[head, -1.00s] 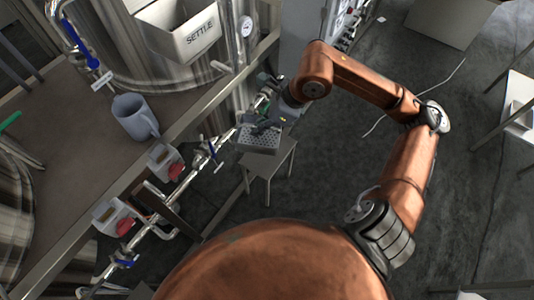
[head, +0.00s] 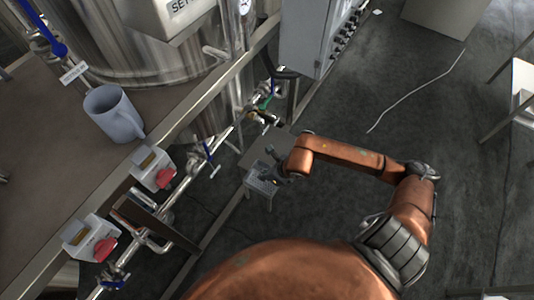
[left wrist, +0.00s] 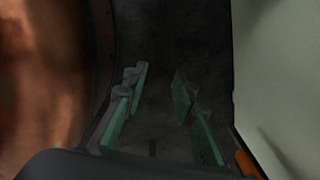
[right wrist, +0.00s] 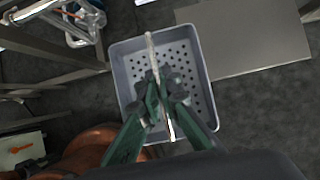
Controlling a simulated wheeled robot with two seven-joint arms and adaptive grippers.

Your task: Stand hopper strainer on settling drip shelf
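The hopper strainer (head: 260,188) is a small grey perforated basket. It shows from above in the right wrist view (right wrist: 128,62), with a thin bar across its middle. My right gripper (head: 272,176) is shut on that bar, its green fingers around it in the right wrist view (right wrist: 160,92); the basket hangs over the floor side of the bench. A white box marked SETTLE (head: 165,18) is cut by the top edge; I cannot tell whether it belongs to the settling drip shelf. My left gripper (left wrist: 160,78) is open and empty, and out of the head view.
A low grey flat-topped stand (head: 262,146) is right beside the basket, also in the right wrist view (right wrist: 245,40). The bench (head: 60,180) carries a grey jug (head: 113,115). Pipes with valves (head: 190,180) run along its edge. A control cabinet (head: 310,40) stands behind.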

